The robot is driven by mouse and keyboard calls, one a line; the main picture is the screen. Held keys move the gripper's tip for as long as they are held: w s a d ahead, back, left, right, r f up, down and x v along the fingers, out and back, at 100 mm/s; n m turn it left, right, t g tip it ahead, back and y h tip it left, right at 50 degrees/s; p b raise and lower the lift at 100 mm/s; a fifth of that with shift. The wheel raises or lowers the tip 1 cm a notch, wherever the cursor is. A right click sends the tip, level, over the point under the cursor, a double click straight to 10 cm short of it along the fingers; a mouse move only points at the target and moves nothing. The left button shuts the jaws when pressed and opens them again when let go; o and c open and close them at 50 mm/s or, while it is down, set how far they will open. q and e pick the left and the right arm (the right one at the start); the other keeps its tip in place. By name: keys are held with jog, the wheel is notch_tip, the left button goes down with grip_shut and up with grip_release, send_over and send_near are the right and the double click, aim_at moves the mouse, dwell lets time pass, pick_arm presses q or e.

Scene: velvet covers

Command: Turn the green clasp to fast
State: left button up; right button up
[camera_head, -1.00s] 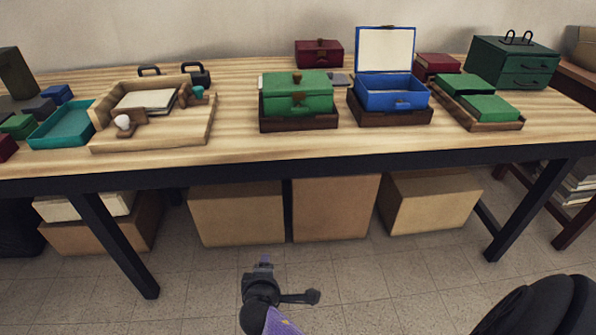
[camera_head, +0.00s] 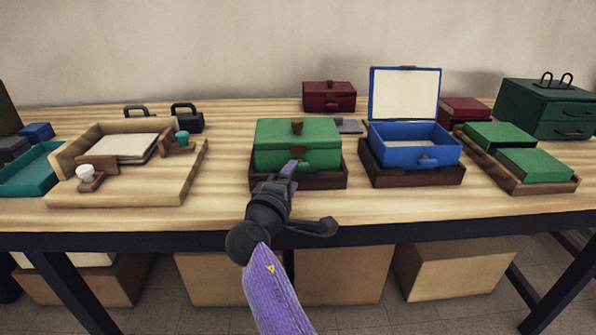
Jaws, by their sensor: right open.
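The green box (camera_head: 270,143) stands shut in a dark brown tray (camera_head: 333,183) near the middle of the table. My left gripper is not in view.
An open blue box (camera_head: 395,151) stands in its own tray just to the right. A wooden stamp tray (camera_head: 120,189) is at the left. A dark red box (camera_head: 329,97) stands behind, and a tray with green boxes (camera_head: 500,175) is at the right. The table's front edge runs beneath my arm.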

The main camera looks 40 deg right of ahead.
aim_at(298, 169)
jog(key=b+x, duration=0.1)
jog(key=x, duration=0.3)
grip_shut()
